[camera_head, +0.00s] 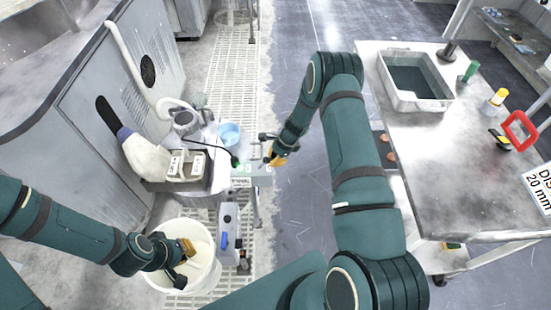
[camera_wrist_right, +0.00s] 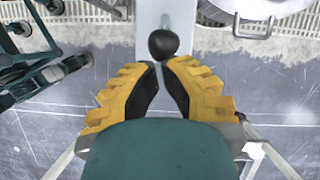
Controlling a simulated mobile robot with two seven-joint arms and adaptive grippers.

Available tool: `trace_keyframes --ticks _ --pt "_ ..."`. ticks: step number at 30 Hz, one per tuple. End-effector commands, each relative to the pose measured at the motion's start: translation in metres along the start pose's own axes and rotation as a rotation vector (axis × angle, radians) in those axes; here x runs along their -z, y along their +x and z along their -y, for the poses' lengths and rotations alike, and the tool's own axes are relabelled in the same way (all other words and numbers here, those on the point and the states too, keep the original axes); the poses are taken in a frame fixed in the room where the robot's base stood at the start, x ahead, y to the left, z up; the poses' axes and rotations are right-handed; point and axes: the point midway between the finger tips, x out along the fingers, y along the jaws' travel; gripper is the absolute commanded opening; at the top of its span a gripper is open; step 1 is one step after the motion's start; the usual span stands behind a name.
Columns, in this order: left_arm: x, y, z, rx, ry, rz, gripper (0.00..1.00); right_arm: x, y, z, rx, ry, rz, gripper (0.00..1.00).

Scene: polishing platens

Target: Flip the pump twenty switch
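A grey control box (camera_head: 262,174) with small labels and a green part sits at the edge of the left bench in the head view; its labels are too small to read. My right gripper (camera_head: 275,154) is just beside and above this box. In the right wrist view a black rounded knob (camera_wrist_right: 163,45) stands on a pale panel, just beyond the yellow fingertips of my right gripper (camera_wrist_right: 160,75), which are apart with nothing between them. I cannot tell whether they touch the knob. My left gripper (camera_head: 182,264) has its fingers apart and is empty, over a white bucket.
The white bucket (camera_head: 204,284) stands below the left bench. The right table (camera_head: 450,185) holds a grey basin (camera_head: 385,75) and a red-framed tool (camera_head: 519,131).

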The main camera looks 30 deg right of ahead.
Motion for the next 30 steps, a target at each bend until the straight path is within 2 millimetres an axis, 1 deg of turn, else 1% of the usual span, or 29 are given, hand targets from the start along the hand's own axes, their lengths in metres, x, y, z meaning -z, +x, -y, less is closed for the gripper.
trace_keyframes --ticks 8,17,23,30 --pt "-0.001 -0.009 -0.003 0.000 -0.001 0.004 0.00 -0.009 -0.003 0.001 -0.015 -0.002 -0.077 0.00" --pt "-0.002 -0.019 -0.007 0.000 -0.001 0.009 0.00 -0.023 -0.005 0.004 -0.047 0.002 -0.242 0.00" --pt "-0.002 -0.019 -0.007 0.000 -0.001 0.010 0.00 -0.031 -0.005 0.005 -0.066 0.008 -0.349 0.00" --pt "-0.002 -0.015 -0.005 0.000 -0.001 0.009 0.00 -0.041 -0.004 0.007 -0.087 0.014 -0.466 0.00"
